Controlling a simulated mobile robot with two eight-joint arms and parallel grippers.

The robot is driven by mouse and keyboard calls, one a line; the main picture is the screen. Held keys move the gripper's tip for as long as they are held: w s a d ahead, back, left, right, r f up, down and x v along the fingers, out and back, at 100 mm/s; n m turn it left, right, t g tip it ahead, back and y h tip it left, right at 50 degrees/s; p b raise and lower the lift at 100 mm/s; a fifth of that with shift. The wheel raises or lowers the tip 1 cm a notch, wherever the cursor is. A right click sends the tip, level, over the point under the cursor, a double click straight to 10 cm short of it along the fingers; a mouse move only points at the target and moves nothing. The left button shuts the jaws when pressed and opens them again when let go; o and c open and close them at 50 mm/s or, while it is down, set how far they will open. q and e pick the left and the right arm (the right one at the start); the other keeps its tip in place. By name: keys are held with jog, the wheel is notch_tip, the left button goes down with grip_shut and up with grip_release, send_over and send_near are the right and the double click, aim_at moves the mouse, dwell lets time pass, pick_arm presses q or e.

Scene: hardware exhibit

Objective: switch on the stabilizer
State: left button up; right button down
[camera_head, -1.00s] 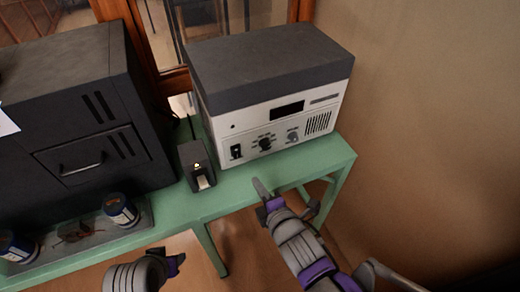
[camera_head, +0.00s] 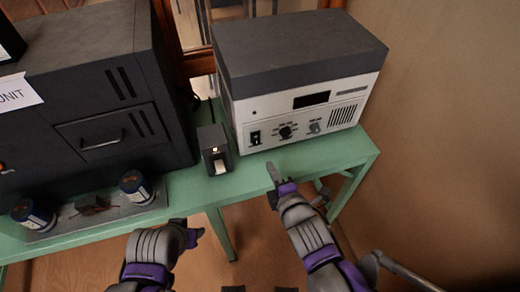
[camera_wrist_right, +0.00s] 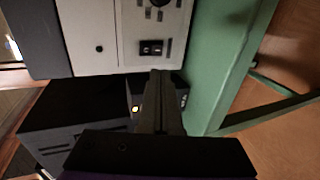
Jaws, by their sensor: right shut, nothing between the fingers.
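A white-fronted box with a dark grey lid (camera_head: 295,70) stands on the green table; no label I can read names it the stabilizer. Its front has a black switch (camera_head: 255,138), knobs (camera_head: 286,132) and a dark display (camera_head: 311,99). The switch also shows in the right wrist view (camera_wrist_right: 151,47). My right gripper (camera_head: 272,170) is shut and empty, in front of the white panel, below the switch. My left gripper (camera_head: 195,232) is lower left, its jaw opening unclear.
A large dark cabinet (camera_head: 90,95) with a drawer handle fills the left. Two blue-labelled cans (camera_head: 136,187) stand on a grey tray (camera_head: 75,222) before it. A bare wall is at the right.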

aim_at(257, 143)
jog(key=b+x, duration=0.1)
jog(key=x, duration=1)
jog(key=shift+b, duration=0.35)
jog(key=shift+w+f, duration=0.1)
jog(key=shift+f, duration=0.15)
jog(key=shift+r, duration=0.1)
jog(key=shift+r, duration=0.15)
jog(key=shift+r+p, duration=0.5)
jog(key=shift+r, duration=0.2)
